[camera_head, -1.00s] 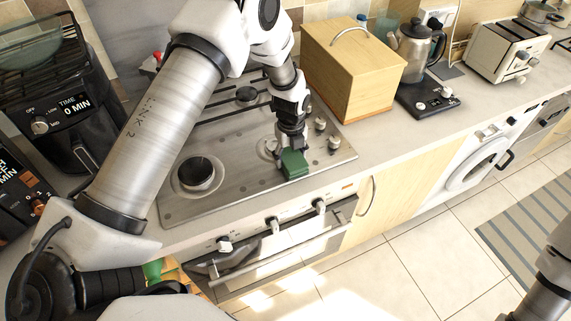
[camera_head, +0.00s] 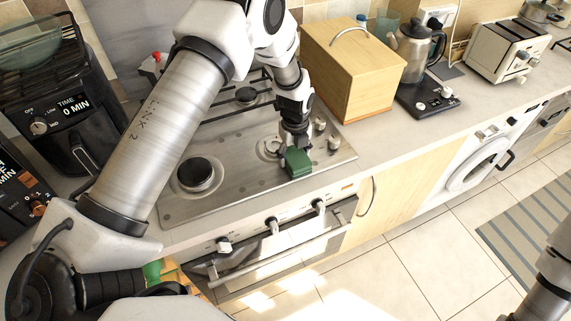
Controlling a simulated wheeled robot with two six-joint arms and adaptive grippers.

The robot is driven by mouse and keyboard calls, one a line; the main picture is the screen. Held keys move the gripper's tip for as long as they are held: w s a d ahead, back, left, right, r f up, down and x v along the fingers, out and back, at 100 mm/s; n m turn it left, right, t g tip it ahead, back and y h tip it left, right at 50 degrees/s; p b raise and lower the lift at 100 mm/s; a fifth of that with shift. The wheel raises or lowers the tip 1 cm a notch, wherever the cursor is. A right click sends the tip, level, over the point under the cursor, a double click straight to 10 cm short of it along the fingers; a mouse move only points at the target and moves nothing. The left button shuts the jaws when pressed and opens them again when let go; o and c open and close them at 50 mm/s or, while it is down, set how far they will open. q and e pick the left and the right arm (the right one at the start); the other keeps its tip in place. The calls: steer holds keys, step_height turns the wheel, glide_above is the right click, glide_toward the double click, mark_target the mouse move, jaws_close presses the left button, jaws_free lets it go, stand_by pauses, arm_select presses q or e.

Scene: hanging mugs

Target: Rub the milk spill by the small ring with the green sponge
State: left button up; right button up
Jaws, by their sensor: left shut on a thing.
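My left gripper (camera_head: 295,146) points down over the front right of the steel hob (camera_head: 235,185). It is shut on the green sponge (camera_head: 298,163), which is at the hob surface beside the small ring (camera_head: 269,147). The sponge is just right of and in front of that ring. I cannot make out the milk spill clearly; the sponge and gripper cover part of this area. Of my right arm only a link shows at the lower right edge; its gripper is out of view.
Several hob knobs (camera_head: 333,143) stand close to the right of the sponge. A wooden bread box (camera_head: 350,75) is behind them on the counter. A larger burner (camera_head: 196,174) lies to the left. A kettle (camera_head: 415,50) and toaster (camera_head: 507,48) are farther right.

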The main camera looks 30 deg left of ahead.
arm_select(q)
steer(key=shift+s+a+f, duration=0.1)
steer(key=shift+s+a, duration=0.25)
steer(key=shift+s, duration=0.25)
steer(key=shift+w+d+b, duration=0.45)
steer(key=shift+w+d, duration=0.3)
steer(key=shift+w, duration=0.35)
steer(key=shift+w+d, duration=0.25)
steer(key=shift+w, duration=0.05)
steer(key=shift+s+a+p, duration=0.45)
steer(key=shift+s+a, duration=0.2)
steer(key=shift+s, duration=0.25)
steer(key=shift+s+a, duration=0.4)
steer(key=shift+s, duration=0.1)
